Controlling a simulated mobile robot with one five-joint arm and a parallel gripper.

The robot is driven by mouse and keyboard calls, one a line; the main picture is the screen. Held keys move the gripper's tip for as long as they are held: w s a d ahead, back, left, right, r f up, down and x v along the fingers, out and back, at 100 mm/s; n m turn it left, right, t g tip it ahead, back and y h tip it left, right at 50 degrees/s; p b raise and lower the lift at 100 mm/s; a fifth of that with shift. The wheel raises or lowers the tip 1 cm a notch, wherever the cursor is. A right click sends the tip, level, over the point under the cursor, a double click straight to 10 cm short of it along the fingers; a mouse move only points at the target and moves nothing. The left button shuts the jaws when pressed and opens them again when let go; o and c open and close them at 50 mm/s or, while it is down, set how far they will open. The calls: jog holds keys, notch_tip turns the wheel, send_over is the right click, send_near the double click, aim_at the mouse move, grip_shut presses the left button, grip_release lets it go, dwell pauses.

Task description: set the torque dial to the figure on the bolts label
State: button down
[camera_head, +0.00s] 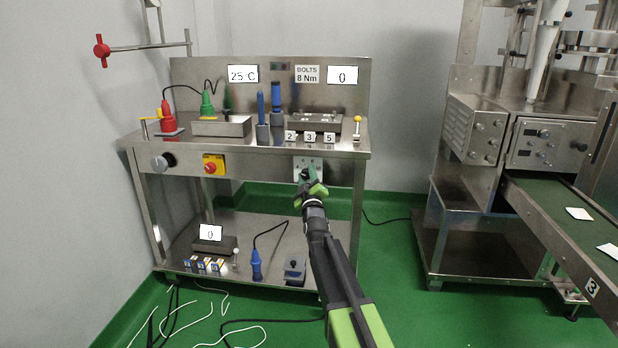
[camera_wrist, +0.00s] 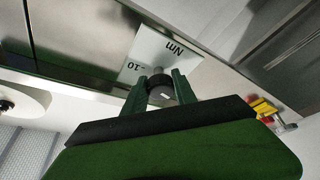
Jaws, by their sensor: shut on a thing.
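The torque dial is a small black knob (camera_wrist: 161,90) on a white plate marked "Nm" and "10" (camera_wrist: 150,52) in the wrist view. In the head view the plate (camera_head: 315,163) is on the bench's front edge, right of the middle. My gripper (camera_head: 310,183) is at the plate and its green fingers (camera_wrist: 160,88) are shut on the knob, one on each side. The dial's pointer and most of its scale are hidden. The bolts label (camera_head: 307,74) on the back panel reads "BOLTS 8 Nm". The display (camera_head: 342,75) beside it reads 0.
A yellow box with a red button (camera_head: 213,165) and a round grey knob (camera_head: 160,162) are on the same front edge, to the left. Several tools and blocks stand on the steel bench (camera_head: 262,147). A lower shelf (camera_head: 265,248) is beneath. A conveyor (camera_head: 560,215) stands at right.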

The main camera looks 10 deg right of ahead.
jog(key=m+h+b, duration=0.1)
jog(key=m, duration=0.2)
jog(key=m+h+b, duration=0.1)
jog(key=m+h, duration=0.1)
jog(key=m, duration=0.2)
jog(key=shift+a+t, duration=0.2)
jog(key=shift+t, duration=0.1)
jog(key=m+h, duration=0.2)
jog(key=m, duration=0.1)
jog(key=m+h, duration=0.2)
jog(key=m, duration=0.2)
jog(key=shift+r+g, duration=0.1)
jog(key=shift+g, duration=0.3)
jog(key=m+g+h, duration=0.1)
jog(key=m, duration=0.3)
jog(key=m+g+h+p, duration=0.1)
jog(key=m+h, duration=0.1)
jog(key=m, duration=0.1)
jog(key=shift+r+m, duration=0.1)
jog(key=shift+m, duration=0.3)
jog(key=m+g+h+p, duration=0.1)
jog(key=m+g+p, duration=0.1)
jog(key=m, duration=0.2)
jog(key=shift+d, duration=0.1)
jog(key=shift+s+m+g+h, duration=0.1)
jog(key=shift+m+g+h, duration=0.2)
jog(key=shift+m, duration=0.4)
jog(key=shift+d, duration=0.1)
jog(key=c, duration=1)
grip_release()
